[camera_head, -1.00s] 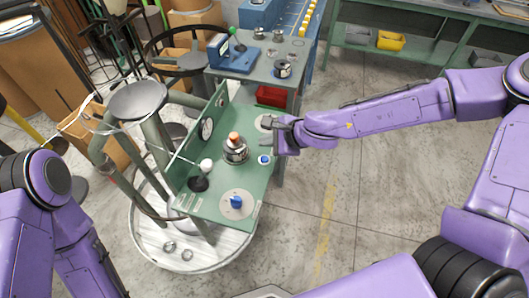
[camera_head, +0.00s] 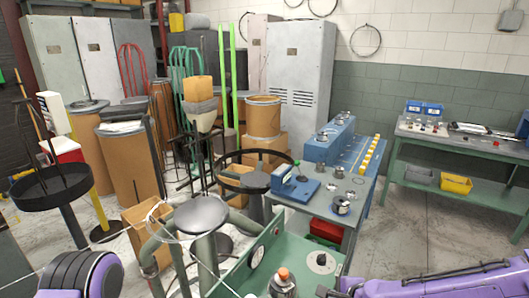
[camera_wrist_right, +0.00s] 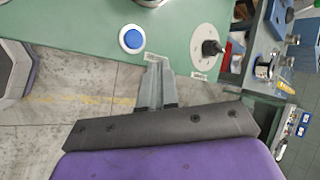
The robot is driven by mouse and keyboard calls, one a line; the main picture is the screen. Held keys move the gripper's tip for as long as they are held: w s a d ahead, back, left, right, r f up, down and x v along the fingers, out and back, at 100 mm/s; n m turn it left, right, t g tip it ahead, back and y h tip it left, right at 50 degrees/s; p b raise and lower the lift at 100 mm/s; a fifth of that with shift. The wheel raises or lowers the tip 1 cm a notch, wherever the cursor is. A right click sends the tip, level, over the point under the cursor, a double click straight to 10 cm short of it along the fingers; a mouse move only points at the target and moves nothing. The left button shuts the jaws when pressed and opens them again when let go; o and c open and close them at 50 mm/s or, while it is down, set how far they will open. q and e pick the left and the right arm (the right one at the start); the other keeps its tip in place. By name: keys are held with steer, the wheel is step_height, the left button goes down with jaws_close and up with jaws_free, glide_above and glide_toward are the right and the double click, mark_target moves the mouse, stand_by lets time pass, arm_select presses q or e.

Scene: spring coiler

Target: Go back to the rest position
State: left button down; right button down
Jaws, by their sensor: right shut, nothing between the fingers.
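My right gripper (camera_wrist_right: 155,85) is shut and empty. In the right wrist view its fingertips are at the edge of the green control panel (camera_wrist_right: 172,22), between a blue button (camera_wrist_right: 132,40) and a black knob (camera_wrist_right: 211,47) on a pale disc. I cannot tell whether they touch the panel. In the head view, my purple right arm comes in at the bottom right, and the green panel (camera_head: 235,281) with an orange-topped knob (camera_head: 283,274) shows at the bottom. My left arm shows at the bottom left; its gripper is out of view.
A blue workbench (camera_head: 350,160) with small metal parts stands beyond the panel. A round grey plate (camera_head: 201,214) on green posts stands left of the panel. Cardboard drums and grey cabinets (camera_head: 300,75) fill the back. Concrete floor is clear at the right.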

steer(key=s+d+f+n+g+h+b, duration=0.1)
steer(key=s+d+f+n+h, duration=0.1)
steer(key=s+f, duration=0.6)
steer(key=s+d+f+n+g+h+b, duration=0.2)
steer(key=s+d+f+n, duration=0.3)
steer(key=s+f, duration=0.3)
steer(key=s+d+f+n+g+h+b, duration=0.1)
steer(key=s+d+f+n, duration=0.3)
steer(key=s+f, duration=0.4)
steer(key=s+h, duration=0.1)
steer(key=s, duration=0.2)
steer(key=shift+s+f+n, duration=0.2)
steer(key=shift+s+n, duration=0.15)
steer(key=shift+n, duration=0.05)
